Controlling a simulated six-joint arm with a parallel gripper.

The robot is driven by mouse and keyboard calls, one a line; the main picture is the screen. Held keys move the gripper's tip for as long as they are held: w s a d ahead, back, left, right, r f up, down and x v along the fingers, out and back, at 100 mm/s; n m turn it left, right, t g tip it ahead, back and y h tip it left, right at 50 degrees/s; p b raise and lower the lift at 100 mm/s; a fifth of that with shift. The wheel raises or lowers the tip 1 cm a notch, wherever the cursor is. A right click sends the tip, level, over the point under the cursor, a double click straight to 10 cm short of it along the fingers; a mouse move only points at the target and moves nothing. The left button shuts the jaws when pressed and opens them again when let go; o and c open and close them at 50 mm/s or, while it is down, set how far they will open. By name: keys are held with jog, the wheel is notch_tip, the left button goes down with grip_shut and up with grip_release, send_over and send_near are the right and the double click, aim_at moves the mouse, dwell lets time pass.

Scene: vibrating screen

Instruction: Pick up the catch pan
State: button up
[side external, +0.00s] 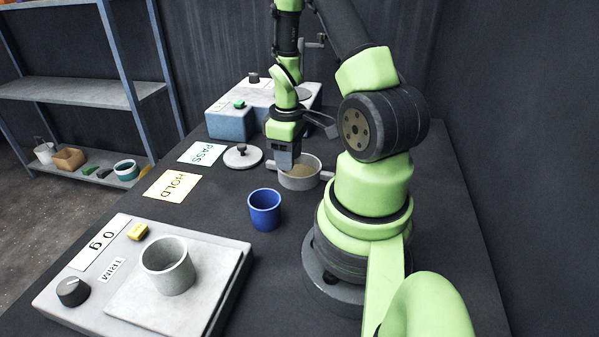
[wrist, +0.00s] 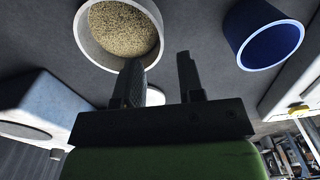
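A round, pale grey pan holding tan grains, which I take for the catch pan (side external: 299,182), stands on the dark table beside my arm. Small pinkish tabs show at its left and right sides. My gripper (side external: 284,168) points down at the pan's left rim in the side view and hides part of it. In the wrist view the pan (wrist: 84,42) is at the upper left, grains visible inside. My gripper's two fingers (wrist: 158,62) are apart with nothing clear between them. The left finger overlaps the pan's lower edge; I cannot tell whether it touches.
A blue cup (side external: 264,212) stands in front of the pan. A round lid with a knob (side external: 243,158) lies left, near the PASS (side external: 202,153) and HOLD (side external: 172,187) cards. A scale (side external: 225,262) carries a grey cup (side external: 167,268). A blue-and-white machine (side external: 232,120) stands behind.

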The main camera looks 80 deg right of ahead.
aim_at(288, 178)
jog(key=shift+w+a+f, duration=0.1)
jog(key=shift+w+f, duration=0.05)
jog(key=shift+f, duration=2.95)
grip_shut()
